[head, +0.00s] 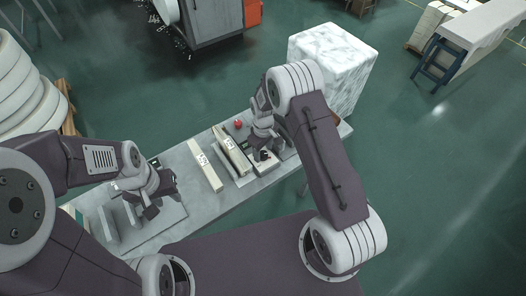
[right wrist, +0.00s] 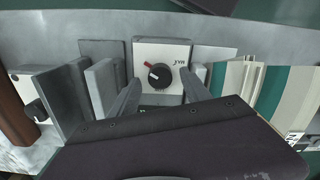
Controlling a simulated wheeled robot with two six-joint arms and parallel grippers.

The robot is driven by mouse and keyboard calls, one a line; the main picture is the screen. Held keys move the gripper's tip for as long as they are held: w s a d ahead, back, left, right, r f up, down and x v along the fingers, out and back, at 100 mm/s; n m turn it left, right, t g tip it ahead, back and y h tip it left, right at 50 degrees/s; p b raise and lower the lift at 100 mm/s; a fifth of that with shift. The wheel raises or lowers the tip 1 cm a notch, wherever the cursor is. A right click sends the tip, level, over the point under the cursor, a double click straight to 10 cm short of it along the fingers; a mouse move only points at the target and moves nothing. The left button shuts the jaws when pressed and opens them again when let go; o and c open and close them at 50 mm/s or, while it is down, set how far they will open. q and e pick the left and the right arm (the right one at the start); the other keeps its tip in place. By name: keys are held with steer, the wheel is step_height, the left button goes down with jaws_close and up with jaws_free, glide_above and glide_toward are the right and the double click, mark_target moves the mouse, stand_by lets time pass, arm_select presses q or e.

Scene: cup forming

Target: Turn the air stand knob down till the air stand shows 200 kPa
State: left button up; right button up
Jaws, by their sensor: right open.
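The air stand (right wrist: 174,52) shows in the right wrist view as a pale panel with upside-down lettering. Its dark round knob (right wrist: 158,77) has a red mark at its upper left. My right gripper (right wrist: 163,88) is open, with one finger on each side of the knob and gaps between; I cannot tell how deep the fingertips reach. Below the knob, the panel is partly hidden and no pressure figure is readable. In the head view my right gripper (head: 263,152) is over the bench beside the pale stand. My left gripper (head: 149,200) is over the bench's left end; its jaws are unclear.
The grey bench (head: 185,228) carries two long cream pieces (head: 206,166) with labels and a small red object (head: 238,124). Another dark knob (right wrist: 36,111) is on a pale box at the left of the right wrist view. A marble-patterned block (head: 335,65) stands behind the bench.

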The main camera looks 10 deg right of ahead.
step_height(320, 180, up, 8)
steer(key=b, duration=0.1)
steer(key=shift+r, duration=0.1)
stand_by(0.3)
step_height(320, 180, up, 6)
steer(key=t, duration=0.1)
glide_above(263, 153)
steer(key=d, duration=0.2)
steer(key=s+r+m, duration=0.1)
steer(key=s+r, duration=0.2)
steer(key=s, duration=0.1)
steer(key=s+d+f+m, duration=0.2)
steer(key=s+m, duration=0.4)
steer(key=s, duration=0.8)
steer(key=shift+d+f+m, duration=0.15)
steer(key=shift+f+m, duration=0.15)
steer(key=shift+f, duration=0.1)
